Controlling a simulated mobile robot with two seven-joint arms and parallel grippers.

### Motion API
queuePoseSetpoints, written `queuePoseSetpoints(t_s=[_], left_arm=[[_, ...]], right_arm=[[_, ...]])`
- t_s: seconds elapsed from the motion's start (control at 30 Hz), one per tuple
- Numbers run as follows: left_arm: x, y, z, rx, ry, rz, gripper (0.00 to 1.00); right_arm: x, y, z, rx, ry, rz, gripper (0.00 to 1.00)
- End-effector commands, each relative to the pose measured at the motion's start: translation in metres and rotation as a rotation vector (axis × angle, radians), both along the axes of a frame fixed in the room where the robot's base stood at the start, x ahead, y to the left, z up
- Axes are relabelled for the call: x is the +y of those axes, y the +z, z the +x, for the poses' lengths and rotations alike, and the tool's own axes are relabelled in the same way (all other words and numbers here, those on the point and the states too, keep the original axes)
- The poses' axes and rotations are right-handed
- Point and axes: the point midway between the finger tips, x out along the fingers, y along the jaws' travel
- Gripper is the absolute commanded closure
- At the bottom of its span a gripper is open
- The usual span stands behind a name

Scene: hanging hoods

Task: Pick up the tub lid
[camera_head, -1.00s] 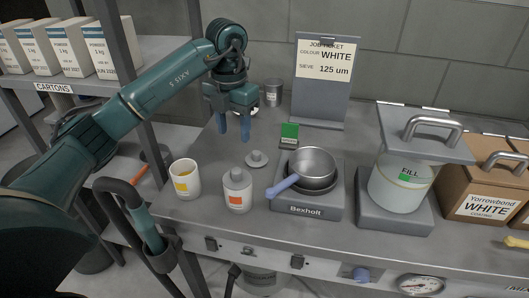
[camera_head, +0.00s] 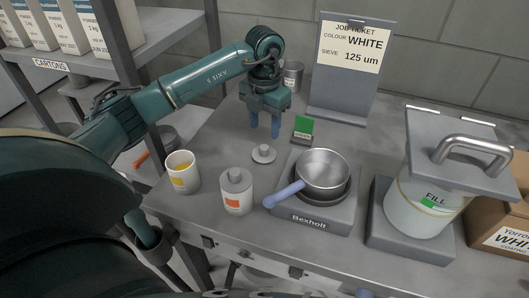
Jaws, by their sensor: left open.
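The tub lid, a small grey disc with a knob on top (camera_head: 263,156), lies flat on the bench. It is behind the white bottle and left of the scale. An open white tub with a yellow label (camera_head: 183,174) stands to its left. My left gripper (camera_head: 264,134) points down with its blue fingers apart and nothing between them. In the picture the fingertips are just above the lid's knob, apart from it; how high they are is hard to tell. My right gripper is not in view.
A white bottle with an orange label (camera_head: 236,196) stands in front of the lid. A steel pan (camera_head: 322,174) sits on the Bexholt scale (camera_head: 309,222), its blue handle reaching left. A green-topped block (camera_head: 303,128), a grey cup (camera_head: 292,78) and the job ticket stand (camera_head: 343,85) are behind.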

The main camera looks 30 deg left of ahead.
Motion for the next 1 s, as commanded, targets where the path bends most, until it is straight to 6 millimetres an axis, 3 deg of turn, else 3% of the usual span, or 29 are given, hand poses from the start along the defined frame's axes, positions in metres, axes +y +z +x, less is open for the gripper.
queuePoseSetpoints(t_s=[0.17,0.4,0.73,1.0], left_arm=[[-0.001,-0.013,-0.002,0.002,0.0,0.0,0.53],[-0.004,-0.048,-0.005,0.002,0.0,0.0,0.53],[-0.004,-0.056,-0.004,-0.001,-0.001,0.0,0.53],[-0.004,-0.056,-0.004,-0.001,0.0,0.001,0.74]], right_arm=[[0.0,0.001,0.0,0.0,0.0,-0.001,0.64],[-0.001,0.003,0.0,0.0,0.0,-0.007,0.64],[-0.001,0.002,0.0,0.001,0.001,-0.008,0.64],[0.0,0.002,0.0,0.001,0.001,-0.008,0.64]])
